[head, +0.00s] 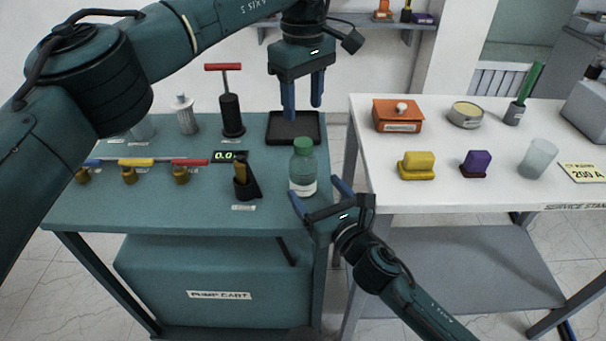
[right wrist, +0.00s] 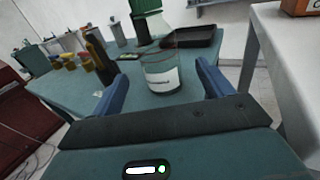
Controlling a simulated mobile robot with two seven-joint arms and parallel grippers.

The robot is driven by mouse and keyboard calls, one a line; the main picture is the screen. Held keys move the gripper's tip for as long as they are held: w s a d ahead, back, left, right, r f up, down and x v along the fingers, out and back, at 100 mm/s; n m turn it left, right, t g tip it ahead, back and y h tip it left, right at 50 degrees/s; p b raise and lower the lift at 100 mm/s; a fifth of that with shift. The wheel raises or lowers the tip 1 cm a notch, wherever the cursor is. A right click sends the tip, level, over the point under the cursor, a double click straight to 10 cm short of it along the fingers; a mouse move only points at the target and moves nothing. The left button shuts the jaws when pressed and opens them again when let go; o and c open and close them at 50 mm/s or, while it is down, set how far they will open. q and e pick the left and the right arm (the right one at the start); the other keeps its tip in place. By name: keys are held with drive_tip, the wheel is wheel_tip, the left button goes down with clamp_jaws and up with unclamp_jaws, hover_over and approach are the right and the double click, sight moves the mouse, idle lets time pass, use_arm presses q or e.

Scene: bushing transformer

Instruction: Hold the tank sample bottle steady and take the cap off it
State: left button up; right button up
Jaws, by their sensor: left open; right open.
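The tank sample bottle (head: 302,172) stands upright near the right edge of the green pump cart, with its green cap (head: 303,146) on top. In the right wrist view the bottle (right wrist: 160,72) sits between and beyond my open fingers. My right gripper (head: 318,196) is open and low at the bottle's front right; whether its fingers touch the bottle is unclear. My left gripper (head: 303,100) is open and empty, pointing down above and behind the cap, over the black tray. The bottle's lower label shows.
The black tray (head: 281,138) lies behind the bottle. A dark holder (head: 245,188) stands to its left, with a red-handled pump (head: 231,110) farther back. Colored valves (head: 129,172) line the cart's left. The white service stand (head: 365,155) is across a gap to the right.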

sight(303, 142)
drive_tip(key=x, duration=0.8)
drive_tip(key=shift+w+a, duration=0.1)
drive_tip(key=shift+w, duration=0.1)
drive_tip(key=shift+c, duration=0.3)
drive_tip(key=c, duration=1.4)
drive_tip(key=shift+c, duration=1.3)
use_arm(q)
drive_tip(key=m, duration=0.4)
use_arm(e)
clamp_jaws()
use_arm(q)
drive_tip(key=m, duration=0.4)
drive_tip(key=shift+m, duration=0.4)
drive_tip(key=shift+f, duration=4.05)
